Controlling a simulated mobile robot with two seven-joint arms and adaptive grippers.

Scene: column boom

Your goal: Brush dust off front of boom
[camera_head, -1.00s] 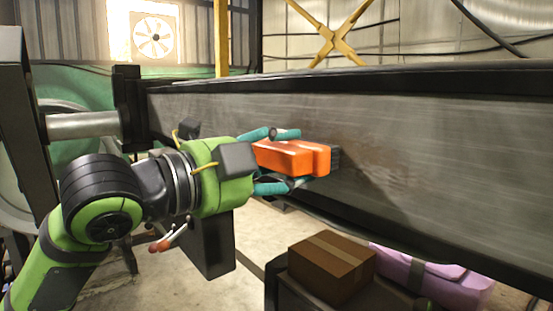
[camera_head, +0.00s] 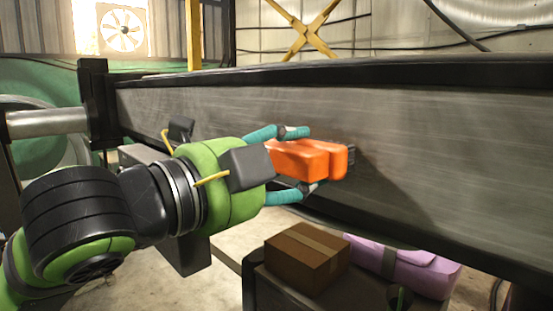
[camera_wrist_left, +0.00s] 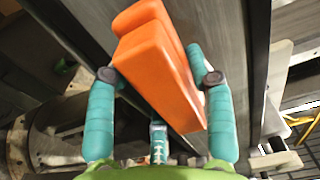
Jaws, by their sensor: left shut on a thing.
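The boom (camera_head: 430,150) is a long grey metal beam crossing the head view from the left to the right edge. An orange block-shaped brush (camera_head: 305,160) with dark bristles at its right end is in my left gripper (camera_head: 290,165). The bristle end is at the boom's front face and looks to be touching it. In the left wrist view the brush (camera_wrist_left: 158,60) sits between the teal fingers of my left gripper (camera_wrist_left: 160,95), and the boom (camera_wrist_left: 215,45) is behind it. The face shows streaked grey metal; the part behind the gripper is hidden. My right gripper is not in view.
Below the boom, a cardboard box (camera_head: 306,257) and a purple case (camera_head: 405,266) rest on a dark surface. A metal cylinder (camera_head: 45,122) joins the boom's left end. Yellow crossed braces (camera_head: 303,32) and a fan (camera_head: 122,30) are at the back.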

